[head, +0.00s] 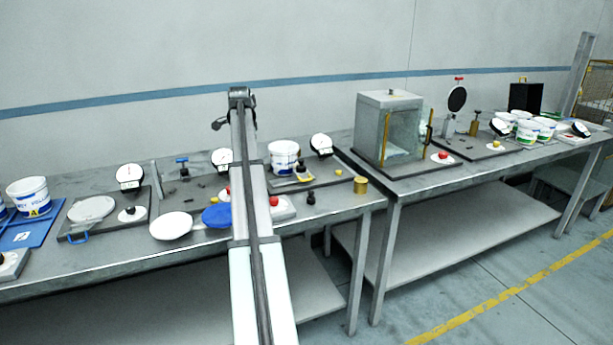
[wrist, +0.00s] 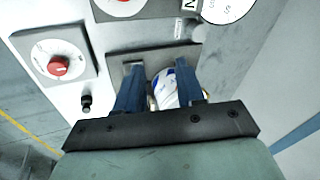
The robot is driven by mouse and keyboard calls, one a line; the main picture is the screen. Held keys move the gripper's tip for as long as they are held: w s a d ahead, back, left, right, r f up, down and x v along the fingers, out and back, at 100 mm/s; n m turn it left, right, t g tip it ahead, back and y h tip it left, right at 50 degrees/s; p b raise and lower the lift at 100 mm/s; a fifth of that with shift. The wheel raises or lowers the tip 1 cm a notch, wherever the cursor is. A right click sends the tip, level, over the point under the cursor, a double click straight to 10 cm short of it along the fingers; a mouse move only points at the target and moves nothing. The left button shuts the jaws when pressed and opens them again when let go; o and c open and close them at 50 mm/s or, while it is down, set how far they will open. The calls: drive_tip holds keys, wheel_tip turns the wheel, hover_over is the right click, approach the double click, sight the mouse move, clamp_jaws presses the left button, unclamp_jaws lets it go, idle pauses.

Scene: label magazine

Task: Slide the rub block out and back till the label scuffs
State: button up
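My gripper (wrist: 158,66) shows in the wrist view as two dark blue fingers set apart, with a gap between their tips. A white rounded thing with blue print (wrist: 165,88), which looks like a labelled tub, shows between the fingers; I cannot tell if they touch it. In the head view a white tub with a blue label (head: 284,158) stands on a dark plate right of my arm. A small yellow and black piece (head: 303,172) is beside it, perhaps the rub block. My arm crosses the middle of the head view, and my gripper is not clear there.
In the wrist view, a red knob on a white box (wrist: 58,65) and a black knob (wrist: 86,103) lie left of the fingers. A glass cabinet (head: 390,130) stands right.

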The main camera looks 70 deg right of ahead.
sight(307, 180)
drive_tip(key=s+d+m+y, duration=0.1)
drive_tip(key=s+d, duration=0.3)
drive_tip(key=s, duration=0.7)
drive_tip(key=s+d+m+y, duration=0.1)
drive_tip(key=s+d, duration=0.4)
drive_tip(key=s, duration=0.5)
drive_tip(key=shift+g, duration=0.3)
drive_tip(key=f, duration=0.4)
drive_tip(key=w+d+f, duration=0.1)
drive_tip(key=f, duration=0.8)
drive_tip(key=shift+w+d, duration=0.2)
drive_tip(key=shift+w, duration=0.2)
clamp_jaws()
